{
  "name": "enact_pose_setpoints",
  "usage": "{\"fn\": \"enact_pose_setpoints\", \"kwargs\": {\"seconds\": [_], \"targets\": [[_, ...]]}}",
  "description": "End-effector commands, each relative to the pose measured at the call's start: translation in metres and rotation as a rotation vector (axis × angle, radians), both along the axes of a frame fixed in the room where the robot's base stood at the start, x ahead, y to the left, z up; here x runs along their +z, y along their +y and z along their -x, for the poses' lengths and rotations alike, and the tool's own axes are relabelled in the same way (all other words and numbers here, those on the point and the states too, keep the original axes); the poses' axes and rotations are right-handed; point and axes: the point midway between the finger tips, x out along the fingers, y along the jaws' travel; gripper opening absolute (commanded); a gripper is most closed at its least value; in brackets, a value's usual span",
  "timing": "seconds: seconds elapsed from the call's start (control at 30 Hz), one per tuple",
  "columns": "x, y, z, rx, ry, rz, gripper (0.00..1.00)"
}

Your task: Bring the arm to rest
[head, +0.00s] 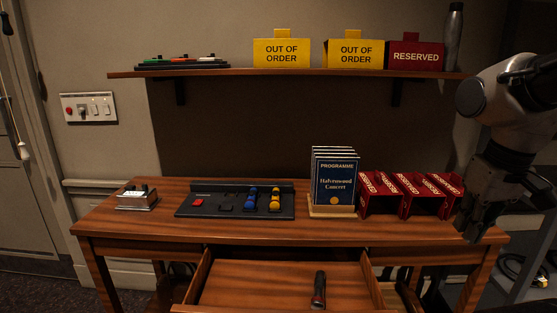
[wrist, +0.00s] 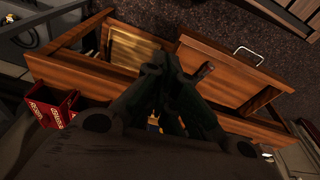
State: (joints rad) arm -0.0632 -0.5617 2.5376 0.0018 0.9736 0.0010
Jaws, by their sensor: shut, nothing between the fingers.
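My gripper (head: 472,226) is at the right end of the desk in the head view, pointing down, beside the red reserved signs. In the wrist view my gripper (wrist: 172,75) is shut and empty, with its dark fingers together above the desk's front. My arm comes in from the right edge of the head view. The fingertips are dark against the desk edge, so their exact height above it is hard to tell.
The desk (head: 155,214) holds a mixing panel (head: 226,207), a metal switch box (head: 137,200), programmes (head: 335,180) and red reserved signs (head: 403,193). Its drawer (head: 262,285) is open, with a dark-handled tool (head: 319,290) inside. A shelf (head: 290,73) with yellow signs hangs above.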

Motion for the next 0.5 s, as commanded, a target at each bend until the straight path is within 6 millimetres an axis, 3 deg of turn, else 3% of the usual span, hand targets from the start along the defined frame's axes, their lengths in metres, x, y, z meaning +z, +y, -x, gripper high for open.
{"fn": "enact_pose_setpoints", "kwargs": {"seconds": [0.2, 0.5], "targets": [[0.03, -0.011, 0.017, -0.05, -0.163, -0.006, 0.0], [0.035, -0.014, 0.019, -0.065, -0.184, -0.006, 0.0]]}}
